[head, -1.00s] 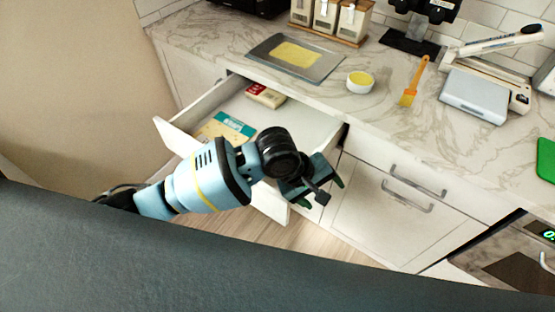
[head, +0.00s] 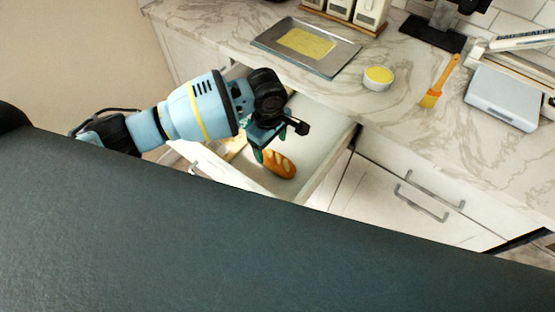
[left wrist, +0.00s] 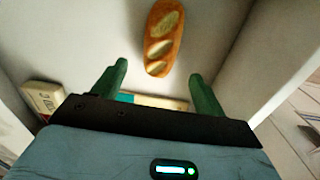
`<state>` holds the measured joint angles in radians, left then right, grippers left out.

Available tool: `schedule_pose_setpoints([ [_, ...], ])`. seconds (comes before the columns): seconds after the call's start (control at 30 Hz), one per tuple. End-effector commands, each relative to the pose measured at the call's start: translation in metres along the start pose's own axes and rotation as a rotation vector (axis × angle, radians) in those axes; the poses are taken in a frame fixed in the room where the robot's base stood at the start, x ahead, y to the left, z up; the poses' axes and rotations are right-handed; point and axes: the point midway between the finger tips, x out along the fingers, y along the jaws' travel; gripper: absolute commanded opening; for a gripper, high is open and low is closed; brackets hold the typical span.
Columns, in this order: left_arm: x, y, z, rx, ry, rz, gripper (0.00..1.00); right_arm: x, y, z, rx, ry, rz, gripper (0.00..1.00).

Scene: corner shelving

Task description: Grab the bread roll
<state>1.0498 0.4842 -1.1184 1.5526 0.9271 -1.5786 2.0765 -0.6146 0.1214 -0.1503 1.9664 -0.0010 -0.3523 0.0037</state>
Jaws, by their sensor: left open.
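The bread roll (head: 281,165) is golden brown with pale scores and lies in the open drawer (head: 318,122), near its front. My left gripper (head: 273,143) is over the drawer, just beside and above the roll in the head view. In the left wrist view the roll (left wrist: 164,38) lies ahead of the fingertips, on the drawer floor. The left gripper (left wrist: 156,75) is open there and nothing is between its green fingers. My right gripper is not in view.
The drawer walls stand close around the left gripper. A small box (left wrist: 43,98) and a flat teal item (left wrist: 150,101) also lie in the drawer. On the counter above are a metal tray (head: 306,45), a small yellow-filled bowl (head: 378,78) and a brush (head: 440,82).

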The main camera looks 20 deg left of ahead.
Motion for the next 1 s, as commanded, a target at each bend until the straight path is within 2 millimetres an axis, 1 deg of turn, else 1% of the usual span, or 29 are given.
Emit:
schedule_pose_setpoints([
  [0.03,0.007,-0.001,0.000,0.000,0.000,-0.004,0.72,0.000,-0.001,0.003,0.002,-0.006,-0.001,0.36],
  [0.17,0.008,0.000,0.000,0.001,0.000,0.001,0.72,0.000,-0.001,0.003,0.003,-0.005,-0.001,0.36],
  [0.27,0.014,0.000,0.001,0.001,-0.001,-0.001,0.72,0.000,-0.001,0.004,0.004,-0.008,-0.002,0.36],
  [0.5,0.049,0.000,0.005,0.001,-0.001,-0.004,0.72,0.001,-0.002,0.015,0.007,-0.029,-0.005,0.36],
  [0.6,0.057,0.000,0.005,0.002,-0.001,-0.002,0.72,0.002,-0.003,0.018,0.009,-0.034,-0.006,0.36],
  [0.7,0.060,0.000,0.005,0.002,-0.001,0.001,0.72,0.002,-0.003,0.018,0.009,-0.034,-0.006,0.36],
  [0.9,0.059,0.001,0.005,0.002,0.000,0.002,0.72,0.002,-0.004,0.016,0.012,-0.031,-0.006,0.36],
  [1.0,0.059,0.001,0.005,0.002,0.000,0.002,0.59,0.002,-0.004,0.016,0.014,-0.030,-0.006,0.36],
])
